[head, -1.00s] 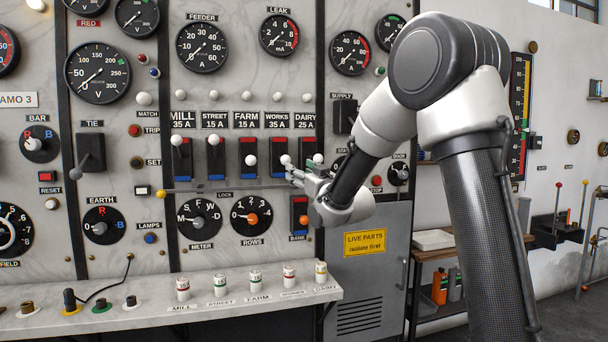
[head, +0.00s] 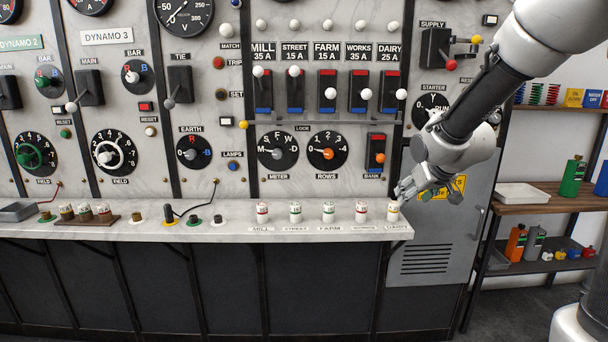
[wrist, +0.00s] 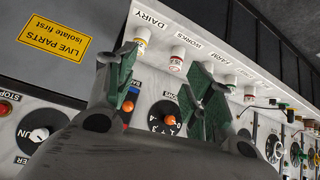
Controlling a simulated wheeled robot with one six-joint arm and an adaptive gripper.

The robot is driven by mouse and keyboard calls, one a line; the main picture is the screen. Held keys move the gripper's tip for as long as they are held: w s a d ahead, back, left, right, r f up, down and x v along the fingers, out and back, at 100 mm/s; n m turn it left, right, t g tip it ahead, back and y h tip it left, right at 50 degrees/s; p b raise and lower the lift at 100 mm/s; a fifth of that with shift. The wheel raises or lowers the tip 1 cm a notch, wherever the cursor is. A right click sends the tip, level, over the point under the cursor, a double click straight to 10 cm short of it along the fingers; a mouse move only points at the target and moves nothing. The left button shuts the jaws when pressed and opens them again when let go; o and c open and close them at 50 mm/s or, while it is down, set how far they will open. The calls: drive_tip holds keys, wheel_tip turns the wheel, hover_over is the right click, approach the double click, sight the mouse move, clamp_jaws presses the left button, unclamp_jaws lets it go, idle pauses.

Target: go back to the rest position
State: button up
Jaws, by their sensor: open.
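My gripper (head: 408,190) is at the right end of the marble panel, in front of the grey cabinet and close to the DAIRY fuse (head: 393,211). In the wrist view its two green-padded fingers (wrist: 165,90) stand apart with nothing between them. My arm reaches in from the upper right. On the panel, the white knobs of the MILL (head: 257,71) and STREET (head: 294,71) switches sit high. Those of FARM (head: 330,93), WORKS (head: 366,93) and DAIRY (head: 401,95) sit lower. The lock rod (head: 243,124) runs below them.
A marble ledge (head: 230,232) juts out below the panel, with several labelled fuses standing on it. A grey cabinet (head: 430,240) with a yellow LIVE PARTS sign is behind my gripper. A wooden shelf (head: 550,203) with bottles stands at the right. The floor in front looks clear.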

drive_tip(key=s+d+r+m+g, duration=0.1)
drive_tip(key=s+d+r+g, duration=0.1)
drive_tip(key=s, duration=1.3)
drive_tip(key=s+d+r+m+g+h, duration=0.1)
drive_tip(key=s+d+r+g, duration=0.1)
drive_tip(key=s, duration=1.4)
drive_tip(key=shift+d+r, duration=0.85)
drive_tip(key=shift+d, duration=0.15)
